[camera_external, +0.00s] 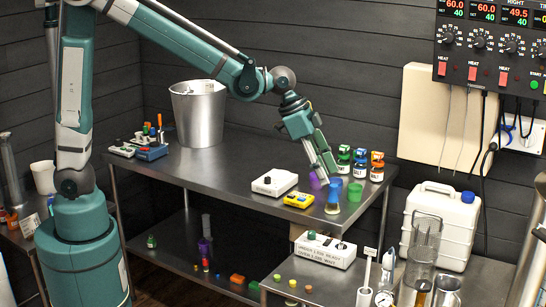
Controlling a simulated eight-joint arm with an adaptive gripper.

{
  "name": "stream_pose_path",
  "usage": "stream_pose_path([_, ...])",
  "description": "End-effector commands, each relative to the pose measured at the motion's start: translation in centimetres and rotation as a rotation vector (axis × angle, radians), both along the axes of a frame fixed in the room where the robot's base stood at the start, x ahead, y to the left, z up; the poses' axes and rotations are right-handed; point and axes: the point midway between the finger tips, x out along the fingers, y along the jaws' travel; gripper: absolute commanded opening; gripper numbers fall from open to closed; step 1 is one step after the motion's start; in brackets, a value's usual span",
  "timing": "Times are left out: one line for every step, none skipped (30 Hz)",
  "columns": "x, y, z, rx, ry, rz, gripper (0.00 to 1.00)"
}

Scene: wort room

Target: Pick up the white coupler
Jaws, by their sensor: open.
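My gripper (325,177) reaches down over the right part of the steel table (225,180), its fingers apart. Small coloured cup-like pieces stand close under and around it: a purple one (316,181), a blue one (335,184), a green one (354,191) and a pale whitish one (333,208) in front. I cannot tell for sure which piece is the white coupler; the pale one is the closest match in colour. The fingertips partly overlap these pieces in the picture, so I cannot tell whether they touch any.
A white box (274,183) and a yellow meter (299,200) lie left of the pieces. Small capped bottles (360,163) stand behind right. A steel bucket (198,115) stands at the back left. A white jug (440,225) stands on the lower right bench. The table's middle is clear.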

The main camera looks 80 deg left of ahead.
Motion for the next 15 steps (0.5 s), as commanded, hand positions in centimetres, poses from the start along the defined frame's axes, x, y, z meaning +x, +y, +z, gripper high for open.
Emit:
stream_pose_path([1.0, -0.5, -0.4, 0.001, 0.003, -0.012, 0.40])
stream_pose_path([1.4, -0.8, -0.7, 0.001, 0.006, -0.020, 0.40])
stream_pose_path([2.1, -1.1, -1.1, 0.001, 0.007, -0.030, 0.40])
stream_pose_path([2.5, -1.4, -1.4, 0.002, 0.009, -0.036, 0.40])
stream_pose_path([3.0, -1.7, -1.7, 0.002, 0.011, -0.044, 0.40])
stream_pose_path([3.6, -2.0, -2.1, 0.003, 0.013, -0.052, 0.40])
stream_pose_path([4.1, -2.3, -2.4, 0.003, 0.015, -0.059, 0.40])
stream_pose_path([4.6, -2.5, -2.7, 0.004, 0.016, -0.067, 0.40])
stream_pose_path([5.1, -2.8, -3.2, 0.005, 0.019, -0.076, 0.40])
stream_pose_path([5.6, -3.1, -3.5, 0.005, 0.020, -0.083, 0.40])
stream_pose_path([6.0, -3.4, -3.9, 0.005, 0.023, -0.090, 0.40])
stream_pose_path([6.6, -3.7, -4.4, 0.006, 0.025, -0.100, 0.40])
stream_pose_path([7.0, -4.0, -4.8, 0.007, 0.027, -0.108, 0.40])
stream_pose_path([7.4, -4.3, -5.1, 0.007, 0.028, -0.116, 0.40])
stream_pose_path([8.0, -4.7, -5.7, 0.008, 0.031, -0.125, 0.40])
